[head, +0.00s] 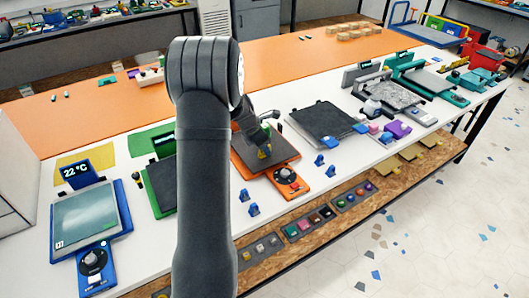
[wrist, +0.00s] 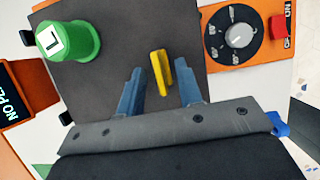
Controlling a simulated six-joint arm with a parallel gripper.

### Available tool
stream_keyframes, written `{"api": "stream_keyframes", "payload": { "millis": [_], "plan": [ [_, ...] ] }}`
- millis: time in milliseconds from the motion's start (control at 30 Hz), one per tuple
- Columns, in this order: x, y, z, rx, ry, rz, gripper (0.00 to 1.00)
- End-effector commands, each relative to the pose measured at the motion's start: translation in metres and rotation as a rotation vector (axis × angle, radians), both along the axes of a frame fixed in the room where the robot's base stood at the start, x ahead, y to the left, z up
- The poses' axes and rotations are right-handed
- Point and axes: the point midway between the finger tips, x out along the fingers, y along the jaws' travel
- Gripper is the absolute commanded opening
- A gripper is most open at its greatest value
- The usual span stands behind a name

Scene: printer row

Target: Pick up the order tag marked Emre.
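A small yellow piece (wrist: 161,73), which may be an order tag, stands on the dark plate of an orange printer (wrist: 110,20). No name can be read on it. My gripper (wrist: 158,69) is open, with one blue-grey finger on each side of the yellow piece. I cannot tell whether the fingers touch it. No marking Emre is readable in either view.
A green cylinder (wrist: 72,41) with a white label marked L stands left of the yellow piece. A control dial (wrist: 238,36) lies to the right. Several blue pieces, including one at the front (head: 253,209), stand on the white table. Other printers flank this one.

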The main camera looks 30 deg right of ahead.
Motion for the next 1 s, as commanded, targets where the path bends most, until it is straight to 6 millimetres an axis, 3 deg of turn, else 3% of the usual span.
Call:
{"api": "stream_keyframes", "payload": {
  "millis": [300, 500, 867, 1000],
  "plan": [
    [0.000, -0.003, -0.007, 0.000, -0.001, 0.000, 0.33],
    [0.000, -0.003, -0.007, 0.000, -0.001, 0.000, 0.00],
    [0.000, -0.003, -0.005, 0.000, -0.001, 0.000, 0.00],
    [0.001, -0.003, 0.003, -0.001, -0.002, 0.001, 0.00]
  ]
}}
